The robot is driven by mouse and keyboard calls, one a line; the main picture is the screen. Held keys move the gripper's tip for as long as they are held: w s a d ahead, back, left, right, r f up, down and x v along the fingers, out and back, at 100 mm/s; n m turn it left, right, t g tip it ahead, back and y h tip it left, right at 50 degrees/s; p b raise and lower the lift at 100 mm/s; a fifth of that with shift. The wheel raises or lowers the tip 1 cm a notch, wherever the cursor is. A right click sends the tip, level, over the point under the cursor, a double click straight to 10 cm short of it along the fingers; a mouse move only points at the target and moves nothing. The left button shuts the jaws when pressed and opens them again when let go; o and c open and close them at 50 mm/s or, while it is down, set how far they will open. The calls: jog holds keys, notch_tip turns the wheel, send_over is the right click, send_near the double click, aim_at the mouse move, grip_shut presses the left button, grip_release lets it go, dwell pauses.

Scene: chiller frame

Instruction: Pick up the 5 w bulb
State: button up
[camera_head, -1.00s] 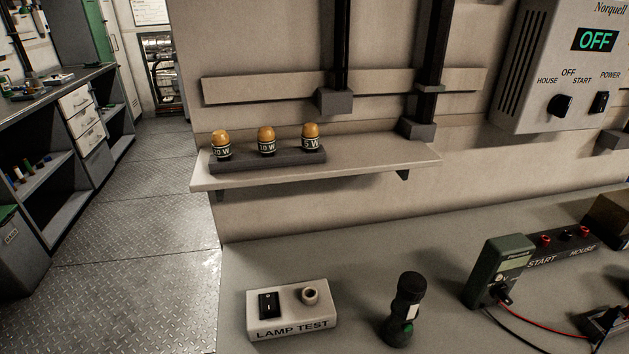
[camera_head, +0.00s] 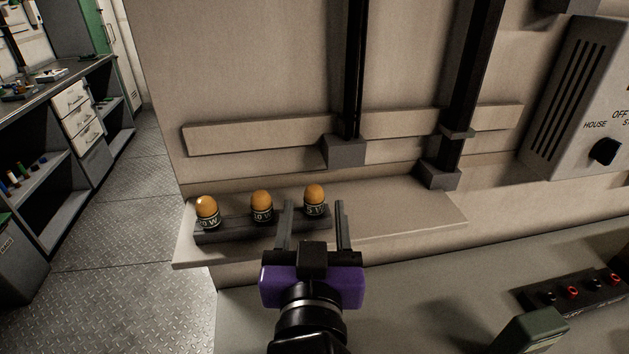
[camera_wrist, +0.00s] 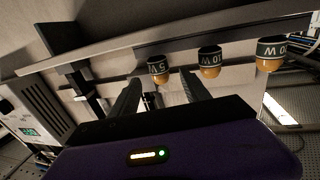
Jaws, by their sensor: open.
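The 5 W bulb (camera_head: 314,194), amber with a dark labelled base, stands upright at the right end of a dark holder (camera_head: 240,231) on the wall shelf. My gripper (camera_head: 315,208) is open and empty, its two fingers pointing at this bulb, one to each side of it in the picture. The wrist view, which is upside down, shows the 5 W bulb (camera_wrist: 158,66) lined up between the fingertips (camera_wrist: 162,76). I cannot tell whether the tips reach around it. No contact shows.
The 10 W bulb (camera_head: 262,204) stands just left of the 5 W bulb, close to my left finger. The 20 W bulb (camera_head: 207,211) is at the holder's left end. The shelf (camera_head: 410,208) is bare to the right. A wall bracket (camera_head: 344,151) is behind.

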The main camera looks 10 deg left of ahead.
aim_at(315, 186)
jog(key=w+p, duration=0.1)
jog(key=w, duration=0.4)
jog(key=w+p, duration=0.1)
jog(key=w, duration=0.1)
jog(key=shift+w+a+f+p, duration=0.1)
jog(key=shift+w+a+p, duration=0.2)
jog(key=shift+w, duration=0.05)
grip_shut()
